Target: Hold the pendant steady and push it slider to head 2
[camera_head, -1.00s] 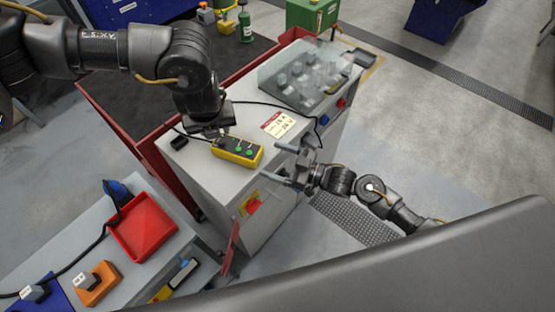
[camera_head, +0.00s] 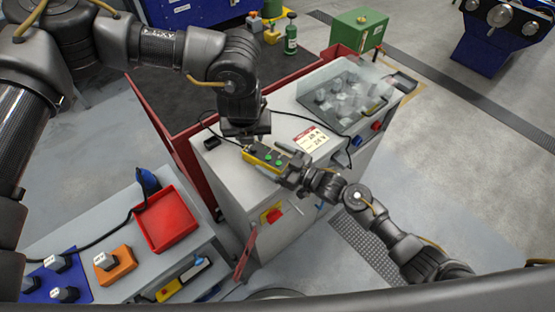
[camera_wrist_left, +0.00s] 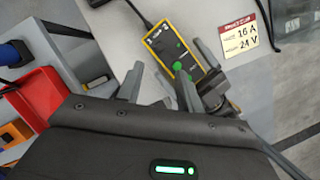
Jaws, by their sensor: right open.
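The pendant (camera_head: 260,159) is a yellow box with a dark face and green buttons. It lies on the grey cabinet top (camera_head: 222,164), and also shows in the left wrist view (camera_wrist_left: 160,38). My left gripper (camera_head: 248,141) is over its left part, pointing down; whether it touches or grips is hidden. My right gripper (camera_head: 281,160) is open at the pendant's right end, one finger along each side; contact cannot be told. In the left wrist view grey fingers partly cover the pendant's lower end.
A label plate (camera_head: 311,141) lies right of the pendant, and a clear cover (camera_head: 345,98) over knobs stands behind it. A cable runs over the cabinet top. A red tray (camera_head: 166,222) and an orange switch box (camera_head: 115,264) are on the nearer bench at the left.

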